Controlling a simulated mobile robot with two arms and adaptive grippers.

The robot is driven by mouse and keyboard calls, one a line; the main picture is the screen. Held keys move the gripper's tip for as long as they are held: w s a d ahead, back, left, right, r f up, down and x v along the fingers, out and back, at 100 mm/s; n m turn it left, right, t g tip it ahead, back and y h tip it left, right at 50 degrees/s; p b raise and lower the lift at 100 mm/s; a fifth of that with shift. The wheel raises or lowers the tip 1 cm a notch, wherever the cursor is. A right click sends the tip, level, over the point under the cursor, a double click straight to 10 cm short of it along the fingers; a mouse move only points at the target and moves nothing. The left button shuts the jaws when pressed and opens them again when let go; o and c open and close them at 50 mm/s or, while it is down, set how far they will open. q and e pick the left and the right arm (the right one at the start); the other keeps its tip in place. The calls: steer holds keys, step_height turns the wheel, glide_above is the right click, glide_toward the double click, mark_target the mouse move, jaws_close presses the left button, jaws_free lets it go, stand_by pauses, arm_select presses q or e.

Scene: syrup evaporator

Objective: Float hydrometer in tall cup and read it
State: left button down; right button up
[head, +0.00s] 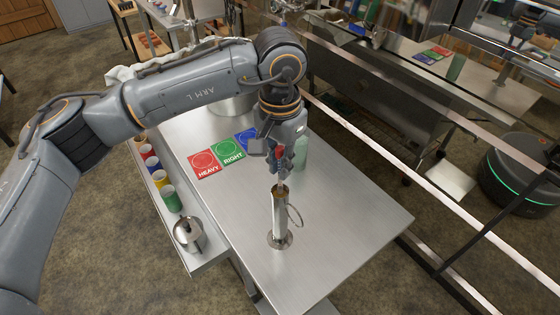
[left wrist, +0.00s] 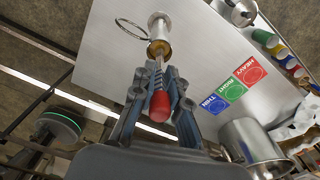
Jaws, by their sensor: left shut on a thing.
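My left gripper (head: 281,160) is shut on the red-topped hydrometer (left wrist: 159,105), pointing down over the tall cup (head: 280,215). The red top sits between the fingers. The thin stem runs down to the cup's mouth in the left wrist view. Its lower end is hidden, and I cannot read its scale. The metal cup stands upright on a round base and has a ring handle at its side. Amber liquid shows in its mouth in the left wrist view (left wrist: 158,48). My right gripper is not in view.
Red HEAVY (head: 204,162), green RIGHT (head: 229,151) and blue THIN (left wrist: 215,104) cards lie on the steel table (head: 345,220). A pale green cylinder (head: 301,153) stands behind the gripper. A side shelf holds coloured cups (head: 171,198) and a lidded metal pot (head: 189,235). The table's front right is clear.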

mark_target(280, 147)
arm_select(q)
steer(key=shift+f+b, duration=1.9)
steer(key=shift+f, duration=0.35)
steer(key=c, duration=1.3)
jaws_free()
steer(key=o, duration=0.8)
steer(key=shift+o, duration=0.2)
steer(key=shift+r, duration=0.1)
steer(key=shift+r+p, duration=1.7)
steer(key=shift+r, duration=2)
